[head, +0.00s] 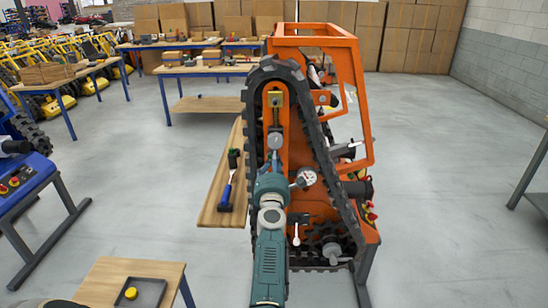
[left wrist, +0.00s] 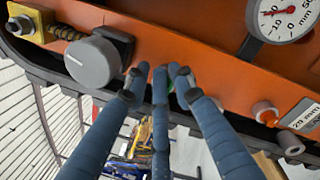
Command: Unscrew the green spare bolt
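The orange side plate of the tracked carrier (head: 340,45) stands upright in front of me, framed by black track. My left arm reaches up to it from the bottom of the head view. In the left wrist view, the three blue fingers of my left gripper (left wrist: 160,76) converge close to the plate, right of a grey knob (left wrist: 93,62). A small green patch, apparently the green spare bolt (left wrist: 182,99), shows between two fingers. Most of it is hidden by them, so I cannot tell whether they press on it. My right gripper is not in view.

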